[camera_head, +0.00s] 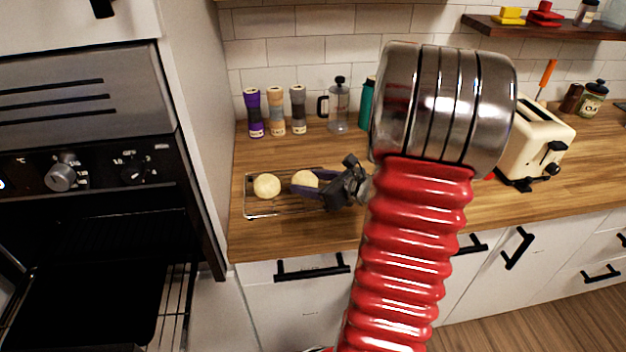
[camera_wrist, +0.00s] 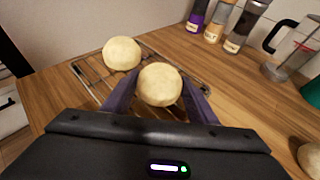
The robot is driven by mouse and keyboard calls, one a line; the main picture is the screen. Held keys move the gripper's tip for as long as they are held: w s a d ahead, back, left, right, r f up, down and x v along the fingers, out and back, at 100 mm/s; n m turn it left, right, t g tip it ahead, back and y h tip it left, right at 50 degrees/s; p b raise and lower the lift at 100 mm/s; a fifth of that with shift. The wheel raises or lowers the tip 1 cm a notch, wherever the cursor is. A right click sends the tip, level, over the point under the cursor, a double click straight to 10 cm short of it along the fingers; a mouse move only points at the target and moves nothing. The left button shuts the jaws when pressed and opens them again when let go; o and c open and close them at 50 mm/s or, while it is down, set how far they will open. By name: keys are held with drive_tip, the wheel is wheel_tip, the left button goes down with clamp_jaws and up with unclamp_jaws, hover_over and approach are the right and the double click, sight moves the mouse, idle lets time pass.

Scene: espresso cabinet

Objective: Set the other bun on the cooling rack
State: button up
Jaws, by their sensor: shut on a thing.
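The cooling rack (camera_head: 284,209) is a low wire rack on the wooden counter; it also shows in the wrist view (camera_wrist: 88,73). One pale round bun (camera_head: 267,186) sits on its left part, and this bun shows at the upper left in the wrist view (camera_wrist: 122,53). A second pale bun (camera_head: 304,180) is between the fingers of my gripper (camera_head: 312,191). In the wrist view the held bun (camera_wrist: 160,84) is between the purple fingers (camera_wrist: 160,93), over the rack. I cannot tell whether it touches the wires.
Several grinders (camera_head: 276,111) and a French press (camera_head: 338,106) stand behind the rack by the wall. A cream toaster (camera_head: 534,143) is at the right. An open oven (camera_head: 90,230) is at the left. Another round, bun-coloured thing (camera_wrist: 310,158) shows at the wrist view's right edge.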

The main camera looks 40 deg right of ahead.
drive_tip(key=o, duration=1)
drive_tip(key=shift+o, duration=0.2)
drive_tip(key=v, duration=1.2)
idle(0.4)
